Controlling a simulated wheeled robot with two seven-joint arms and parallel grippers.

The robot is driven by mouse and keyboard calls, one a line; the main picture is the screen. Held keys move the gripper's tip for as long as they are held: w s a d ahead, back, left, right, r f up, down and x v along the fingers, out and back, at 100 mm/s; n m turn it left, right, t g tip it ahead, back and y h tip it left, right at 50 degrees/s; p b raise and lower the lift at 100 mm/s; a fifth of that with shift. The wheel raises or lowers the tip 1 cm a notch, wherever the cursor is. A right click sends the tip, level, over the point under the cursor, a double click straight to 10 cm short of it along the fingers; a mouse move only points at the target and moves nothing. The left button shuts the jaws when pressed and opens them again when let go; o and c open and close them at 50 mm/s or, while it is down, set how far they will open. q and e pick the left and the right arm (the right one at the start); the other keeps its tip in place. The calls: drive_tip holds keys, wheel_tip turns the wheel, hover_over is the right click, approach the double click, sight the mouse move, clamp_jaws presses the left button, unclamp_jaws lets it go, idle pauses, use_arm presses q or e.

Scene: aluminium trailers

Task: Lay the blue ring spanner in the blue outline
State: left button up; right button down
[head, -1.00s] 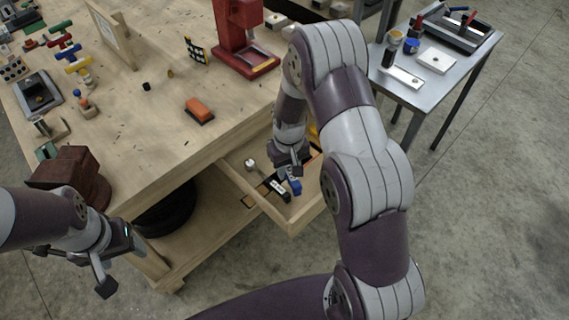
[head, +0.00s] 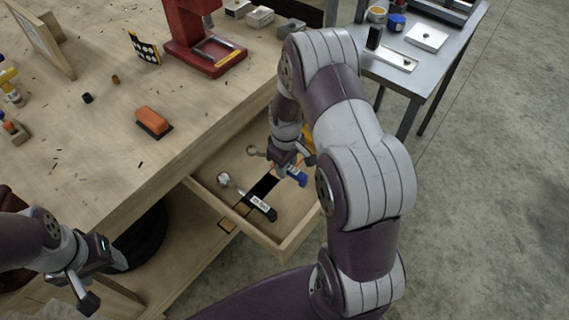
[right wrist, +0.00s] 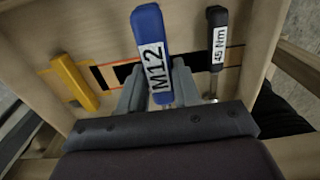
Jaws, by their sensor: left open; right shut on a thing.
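The blue ring spanner (head: 297,176), with a white M12 label, is held over the open drawer (head: 279,246). My right gripper (head: 285,160) is shut on it. In the right wrist view the spanner's blue handle (right wrist: 150,45) rises between the two fingers (right wrist: 158,86). No blue outline is clearly visible; the gripper and tools cover part of the drawer floor. My left gripper (head: 96,276) is open and empty, away from the drawer.
A black-handled tool labelled 45 Nm (right wrist: 217,45) lies in the drawer beside the spanner. A yellow tool (right wrist: 75,82) lies on the other side. A black strip (right wrist: 118,76) and orange outline mark the drawer floor. Drawer walls stand close around; the workbench (head: 110,180) is left.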

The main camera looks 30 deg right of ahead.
drive_tip(key=shift+w+f, duration=0.4)
drive_tip(key=shift+w, duration=0.05)
drive_tip(key=shift+a+r, duration=0.1)
drive_tip(key=shift+s+r, duration=0.25)
drive_tip(key=shift+s, duration=0.15)
drive_tip(key=shift+w+f, duration=0.15)
drive_tip(key=shift+f, duration=0.1)
use_arm(q)
wheel_tip(320, 180, down, 6)
drive_tip(key=b, duration=0.5)
drive_tip(key=shift+w, duration=0.15)
use_arm(e)
drive_tip(key=shift+w+a+f, duration=0.2)
drive_tip(key=shift+w+f, duration=0.25)
drive_tip(key=shift+f, duration=1)
drive_tip(key=shift+w+a+f, duration=0.15)
drive_tip(key=shift+w+f, duration=0.3)
drive_tip(key=shift+f, duration=1.05)
drive_tip(key=shift+w+a+f, duration=0.2)
drive_tip(key=shift+w+f, duration=0.25)
drive_tip(key=shift+f, duration=1)
use_arm(q)
drive_tip(key=shift+f, duration=0.1)
use_arm(e)
drive_tip(key=c, duration=0.7)
unclamp_jaws()
